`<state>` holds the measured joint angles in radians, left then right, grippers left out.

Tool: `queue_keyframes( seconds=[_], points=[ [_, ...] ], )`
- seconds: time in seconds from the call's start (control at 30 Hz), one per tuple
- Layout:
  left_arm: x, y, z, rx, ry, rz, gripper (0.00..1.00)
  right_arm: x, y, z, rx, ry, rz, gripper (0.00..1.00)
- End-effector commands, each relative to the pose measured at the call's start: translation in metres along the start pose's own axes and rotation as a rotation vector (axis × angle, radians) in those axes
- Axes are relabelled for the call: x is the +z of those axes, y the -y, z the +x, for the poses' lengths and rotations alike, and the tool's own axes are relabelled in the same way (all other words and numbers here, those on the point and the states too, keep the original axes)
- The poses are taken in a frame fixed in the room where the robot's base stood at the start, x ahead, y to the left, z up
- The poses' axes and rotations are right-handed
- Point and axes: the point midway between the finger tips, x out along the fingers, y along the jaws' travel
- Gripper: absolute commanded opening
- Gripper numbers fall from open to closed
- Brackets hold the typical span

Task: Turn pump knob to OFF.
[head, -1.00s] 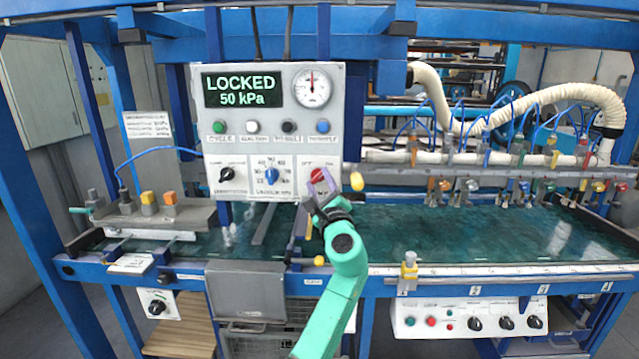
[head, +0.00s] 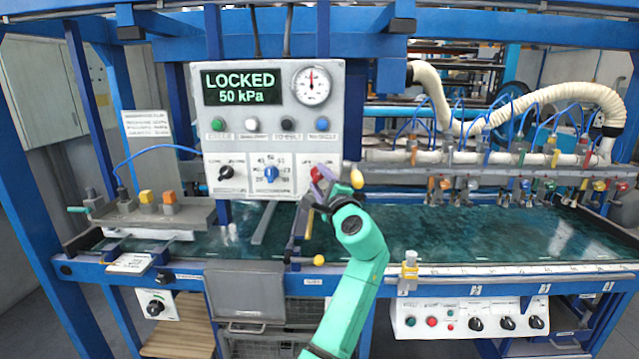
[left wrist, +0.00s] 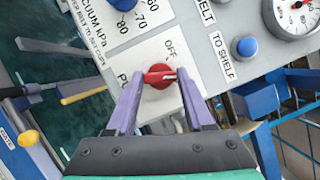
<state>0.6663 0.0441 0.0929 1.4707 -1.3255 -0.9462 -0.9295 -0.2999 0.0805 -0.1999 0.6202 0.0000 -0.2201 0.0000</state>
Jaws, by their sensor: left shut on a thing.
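The red pump knob (head: 317,173) sits at the lower right of the grey control panel. In the left wrist view the red knob (left wrist: 158,77) is between the two purple fingers, with the "OFF" label (left wrist: 172,48) just above it. A pale mark on the knob points right in that view, not straight at the label. My left gripper (head: 324,182) is shut on the knob, its fingers hiding part of it in the head view. My right gripper is not in view.
The panel's display (head: 242,86) reads "LOCKED 50 kPa". A blue vacuum knob (head: 271,173) and a black knob (head: 227,172) are left of the gripper. A blue button (left wrist: 245,47) is close to the gripper in the wrist view.

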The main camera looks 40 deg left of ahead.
Motion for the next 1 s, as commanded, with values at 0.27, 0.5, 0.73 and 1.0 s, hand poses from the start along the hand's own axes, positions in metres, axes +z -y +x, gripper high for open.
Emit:
queue_keyframes(
  seconds=[0.27,0.5,0.73,1.0],
  points=[
    [-0.001,0.002,0.0,0.103,-0.002,-0.241,0.0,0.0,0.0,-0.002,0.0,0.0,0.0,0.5],
    [0.0,0.004,0.0,0.192,-0.002,-0.452,0.0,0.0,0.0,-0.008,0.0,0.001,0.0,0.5],
    [0.001,0.005,0.0,0.276,-0.001,-0.654,0.0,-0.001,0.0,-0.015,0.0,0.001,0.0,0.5],
    [0.002,0.006,0.001,0.363,0.0,-0.863,0.0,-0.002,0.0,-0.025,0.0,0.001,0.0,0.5]
  ],
)
